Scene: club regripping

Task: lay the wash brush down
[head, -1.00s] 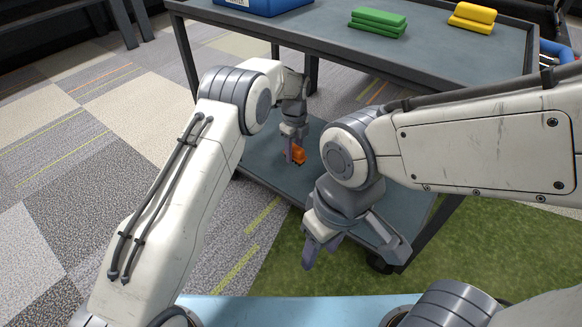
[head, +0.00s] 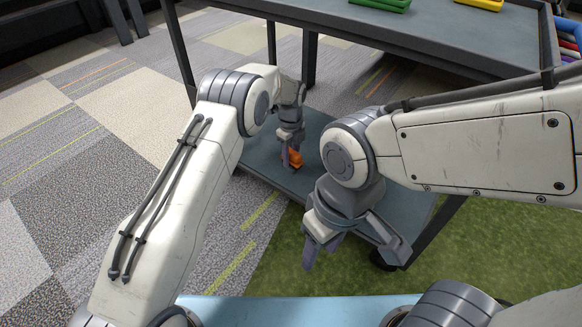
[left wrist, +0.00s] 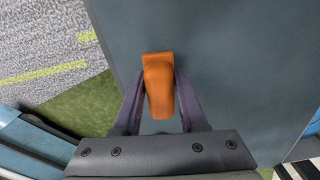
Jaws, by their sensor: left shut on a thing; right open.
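The wash brush shows as an orange piece (head: 294,159) low over the lower shelf of the cart (head: 262,160). My left gripper (head: 290,157) is shut on it. In the left wrist view the orange piece (left wrist: 158,88) sits between the two fingers of the left gripper (left wrist: 159,85), above the dark grey shelf surface (left wrist: 235,70). I cannot tell whether the brush touches the shelf. The rest of the brush is hidden. My right gripper (head: 352,250) is open and empty, in front of the cart's near edge.
The cart's upper deck (head: 440,38) overhangs the back of the lower shelf. It carries a green item (head: 382,4) and a yellow item (head: 480,3), cut off at the top. Bare shelf lies around the brush. Green carpet (head: 300,265) lies in front.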

